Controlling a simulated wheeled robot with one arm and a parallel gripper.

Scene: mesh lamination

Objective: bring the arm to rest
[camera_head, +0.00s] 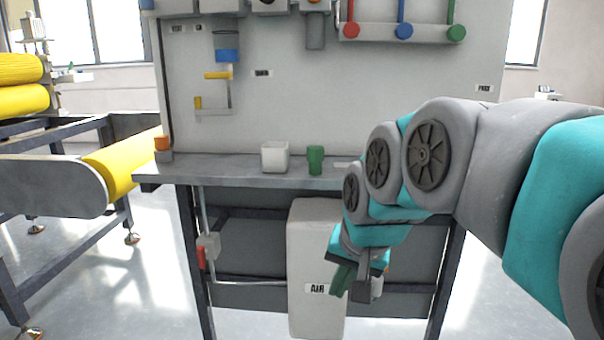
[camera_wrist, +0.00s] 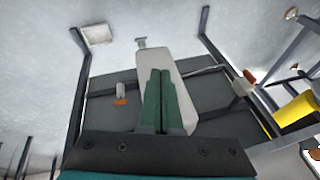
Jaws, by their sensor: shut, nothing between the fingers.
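My gripper (camera_head: 350,280) hangs at the end of my grey and teal arm, in front of the workbench in the head view. It points downward, below the level of the bench top, and is empty. In the wrist view its two green fingers (camera_wrist: 163,100) lie side by side, closed together. Behind the gripper in the head view stands a white tank (camera_head: 315,240) marked AIR, under the bench. The tank also shows beyond the fingers in the wrist view (camera_wrist: 185,85).
The bench top (camera_head: 225,172) carries a white container (camera_head: 275,157), a green cup (camera_head: 315,160) and an orange-topped item (camera_head: 162,145). A panel with red, blue and green levers (camera_head: 403,30) rises behind. Yellow rollers (camera_head: 122,165) stand at left.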

